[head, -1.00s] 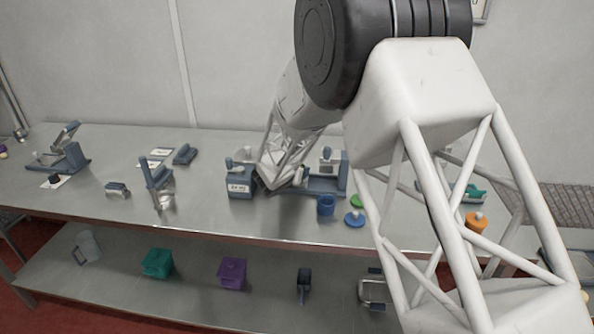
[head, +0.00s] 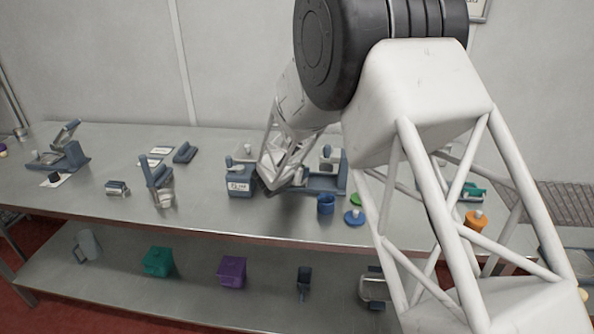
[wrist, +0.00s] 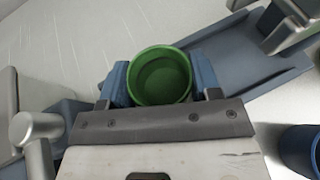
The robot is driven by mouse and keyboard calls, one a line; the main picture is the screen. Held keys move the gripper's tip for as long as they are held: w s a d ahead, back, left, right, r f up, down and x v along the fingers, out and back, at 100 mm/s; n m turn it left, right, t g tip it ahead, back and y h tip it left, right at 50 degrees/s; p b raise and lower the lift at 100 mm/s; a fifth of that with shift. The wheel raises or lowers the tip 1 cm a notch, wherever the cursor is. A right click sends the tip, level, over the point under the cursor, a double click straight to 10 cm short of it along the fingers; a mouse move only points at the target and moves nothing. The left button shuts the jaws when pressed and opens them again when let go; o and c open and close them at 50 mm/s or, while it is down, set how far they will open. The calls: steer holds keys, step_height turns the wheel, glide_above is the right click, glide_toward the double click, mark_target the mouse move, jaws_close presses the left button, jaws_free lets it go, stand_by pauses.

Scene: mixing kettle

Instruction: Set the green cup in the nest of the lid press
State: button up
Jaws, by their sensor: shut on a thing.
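The green cup (wrist: 160,76) is upright between the two blue fingers of my gripper (wrist: 160,84) in the wrist view, its open, empty mouth facing the camera. My gripper is shut on it. In the head view my gripper (head: 290,184) is low over the bench and the cup cannot be made out. A blue-grey bench device with a flat base (wrist: 240,62) lies just beyond the cup; it also shows in the head view (head: 327,184). I cannot tell for certain whether it is the lid press, and no nest is clearly visible.
The bench front (head: 240,218) is clear.

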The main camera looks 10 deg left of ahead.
steer(key=shift+f, duration=0.3)
stand_by(0.5)
stand_by(0.3)
steer(key=o, duration=1)
steer(key=shift+c, duration=0.6)
steer(key=shift+o, duration=0.4)
steer(key=shift+a+r, duration=0.1)
steer(key=shift+o, duration=0.5)
steer(key=shift+r, duration=0.35)
steer(key=shift+o, duration=0.3)
steer(key=shift+r, duration=3.05)
